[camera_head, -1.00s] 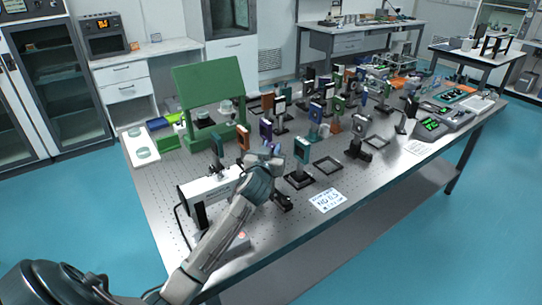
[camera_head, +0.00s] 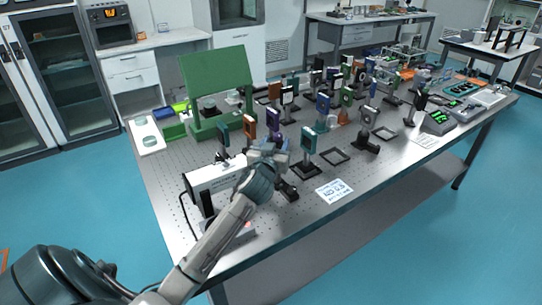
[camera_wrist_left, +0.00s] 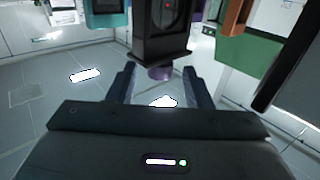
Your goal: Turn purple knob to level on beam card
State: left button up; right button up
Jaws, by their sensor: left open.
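The purple knob (camera_wrist_left: 159,73) shows in the left wrist view, at the lower end of a black mount (camera_wrist_left: 163,45). A red dot shows on the face of the mount. My left gripper (camera_wrist_left: 160,80) is open, with one finger on each side of the knob; contact is not clear. In the head view my left gripper (camera_head: 270,156) is beside the white laser box (camera_head: 214,178), and the knob is hidden there. A white printed card (camera_head: 334,190) lies near the table's front edge; I cannot tell whether it is the beam card. My right gripper is out of view.
Several posts with optics, such as a teal-framed one (camera_head: 308,140), stand close around the gripper. A green stand (camera_head: 217,82) is behind, and a green-lit meter (camera_head: 437,121) is at the right. The table front (camera_head: 255,222) is mostly bare.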

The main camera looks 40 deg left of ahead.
pick_arm(q)
jog(key=b+v, duration=0.1)
jog(key=v, duration=0.6)
jog(key=shift+s+b, duration=0.2)
jog(key=shift+b, duration=0.1)
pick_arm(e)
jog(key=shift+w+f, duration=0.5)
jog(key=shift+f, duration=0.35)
pick_arm(q)
jog(key=shift+d, duration=0.1)
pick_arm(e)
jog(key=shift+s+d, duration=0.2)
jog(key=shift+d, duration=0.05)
